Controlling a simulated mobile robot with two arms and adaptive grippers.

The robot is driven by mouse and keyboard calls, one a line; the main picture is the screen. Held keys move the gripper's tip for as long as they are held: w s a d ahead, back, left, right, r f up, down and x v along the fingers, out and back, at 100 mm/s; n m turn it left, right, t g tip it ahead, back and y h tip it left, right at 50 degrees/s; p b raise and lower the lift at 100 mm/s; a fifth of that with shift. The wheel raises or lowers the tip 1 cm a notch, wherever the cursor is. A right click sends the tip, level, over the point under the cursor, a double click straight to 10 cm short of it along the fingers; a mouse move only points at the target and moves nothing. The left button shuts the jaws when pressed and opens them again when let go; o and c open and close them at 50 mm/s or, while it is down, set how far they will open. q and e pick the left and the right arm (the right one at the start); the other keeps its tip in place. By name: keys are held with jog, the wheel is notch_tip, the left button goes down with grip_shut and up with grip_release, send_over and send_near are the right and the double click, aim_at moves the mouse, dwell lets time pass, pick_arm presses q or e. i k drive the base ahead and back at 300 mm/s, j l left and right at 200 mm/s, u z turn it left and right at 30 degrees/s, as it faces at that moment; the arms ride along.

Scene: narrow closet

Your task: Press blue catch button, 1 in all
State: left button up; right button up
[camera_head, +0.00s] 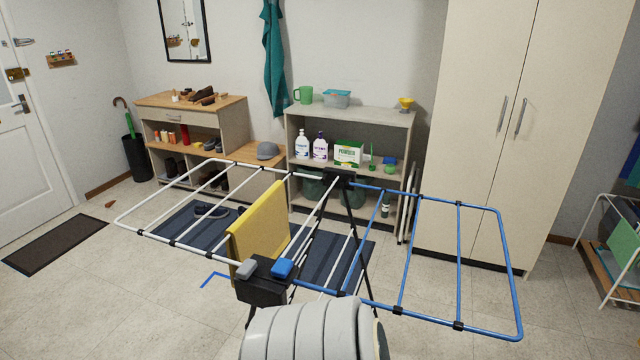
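The blue catch button (283,268) sits on top of a black catch box (263,290) at the near middle of a folding drying rack. A grey button (246,269) is beside it on the left. The rack's white wing (150,233) spreads to the left and its blue wing (516,285) to the right. A yellow cloth (262,225) hangs over the white bars just behind the box. Neither of my grippers shows in the head view. Nothing touches the blue button. I cannot tell whether it is pressed in.
A grey ribbed rounded shape (305,330) fills the bottom centre, close to the catch box. Behind the rack stand a shelf unit (350,111) with bottles, a wooden shoe cabinet (232,128) and a tall wardrobe (470,130). Floor is open at front left, beyond the dark mat (55,243).

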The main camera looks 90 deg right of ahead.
aim_at(281, 268)
jog(key=l+z, duration=0.15)
jog(key=z, duration=2.4)
